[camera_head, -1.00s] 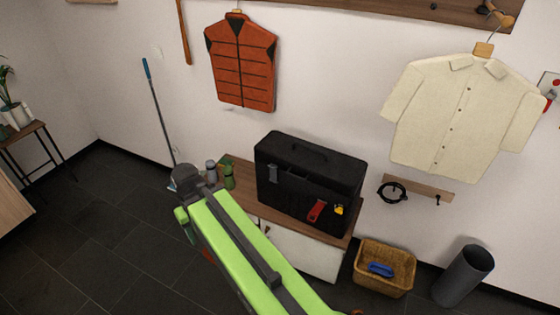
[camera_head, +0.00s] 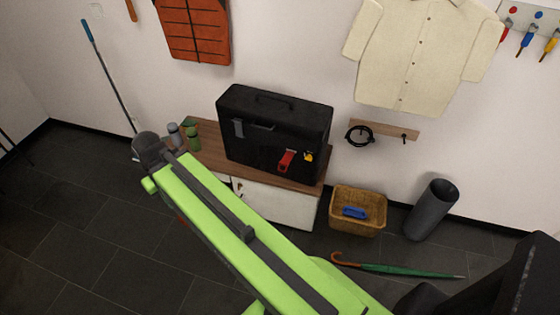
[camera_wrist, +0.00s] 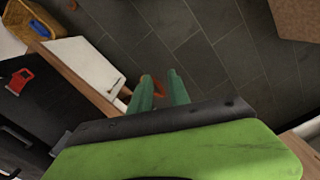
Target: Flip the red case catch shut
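The black case (camera_head: 300,120) stands upright on a low wooden-topped cabinet against the wall. Its red catch (camera_head: 286,161) is on the lower right of the front face and looks tilted; I cannot tell how far it stands out. A small yellow piece (camera_head: 308,157) sits right of it. In the wrist view the red catch (camera_wrist: 20,81) is at the far left on the case (camera_wrist: 45,115). My gripper (camera_wrist: 161,78) shows two green fingers with a gap between them, over the floor, away from the catch. The fingers are hidden in the head view.
Grey and green bottles (camera_head: 193,138) stand left of the case on the cabinet (camera_head: 280,205). A wicker basket (camera_head: 358,222) with a blue item, a dark cylinder bin (camera_head: 431,210) and a green umbrella (camera_head: 400,270) are to the right. Dark floor is open at left.

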